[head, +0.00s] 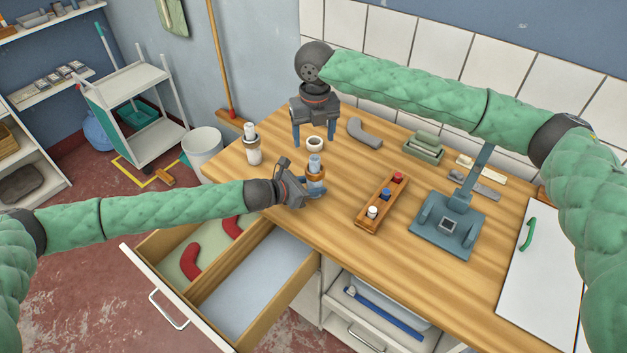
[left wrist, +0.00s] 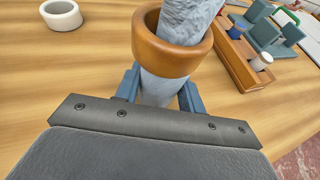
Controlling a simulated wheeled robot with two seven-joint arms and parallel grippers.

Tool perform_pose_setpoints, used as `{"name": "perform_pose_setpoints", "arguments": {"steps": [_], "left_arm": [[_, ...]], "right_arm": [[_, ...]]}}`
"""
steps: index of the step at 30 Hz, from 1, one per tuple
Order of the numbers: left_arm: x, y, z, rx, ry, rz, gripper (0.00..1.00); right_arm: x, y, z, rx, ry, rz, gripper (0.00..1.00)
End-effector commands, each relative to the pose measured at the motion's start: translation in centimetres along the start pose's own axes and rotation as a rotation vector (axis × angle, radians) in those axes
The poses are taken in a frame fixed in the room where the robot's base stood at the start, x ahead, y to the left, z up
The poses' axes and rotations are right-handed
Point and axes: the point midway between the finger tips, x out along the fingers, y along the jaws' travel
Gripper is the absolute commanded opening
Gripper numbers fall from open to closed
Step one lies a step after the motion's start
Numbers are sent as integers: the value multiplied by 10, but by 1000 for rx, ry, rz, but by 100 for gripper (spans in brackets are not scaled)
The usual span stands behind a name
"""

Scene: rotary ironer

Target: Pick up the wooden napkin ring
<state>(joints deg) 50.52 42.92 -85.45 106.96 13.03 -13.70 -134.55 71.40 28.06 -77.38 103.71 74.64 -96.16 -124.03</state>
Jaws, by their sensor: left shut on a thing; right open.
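The wooden napkin ring (head: 316,175) sits around an upright grey-blue rolled napkin (head: 315,160) near the table's front left. In the left wrist view the ring (left wrist: 168,55) circles the roll (left wrist: 186,20). My left gripper (head: 315,191) is low at the ring, its blue fingers (left wrist: 160,92) on either side of the roll's part below the ring, shut on it. The ring hides part of the finger contact. My right gripper (head: 314,138) is open, pointing down behind the ring, with a small white ring (head: 315,149) at its fingertips; I cannot tell whether they touch.
A white roll with a dark ring (head: 252,148) stands to the left. A wooden holder with coloured pegs (head: 374,217) and a blue-grey stand (head: 447,236) are to the right. A grey curved piece (head: 364,133) lies behind. An open drawer (head: 215,335) juts out below my left arm.

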Motion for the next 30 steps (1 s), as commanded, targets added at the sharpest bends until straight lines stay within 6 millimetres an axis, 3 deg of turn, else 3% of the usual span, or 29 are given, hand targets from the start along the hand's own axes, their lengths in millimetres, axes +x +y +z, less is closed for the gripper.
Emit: {"name": "perform_pose_setpoints", "arguments": {"steps": [5, 30], "left_arm": [[0, 0, 0, 0, 0, 0, 17], [0, 0, 0, 0, 0, 0, 17]], "right_arm": [[-5, 0, 1, 158, -1, 2, 73], [-15, -1, 0, 1369, 2, -3, 73]]}}
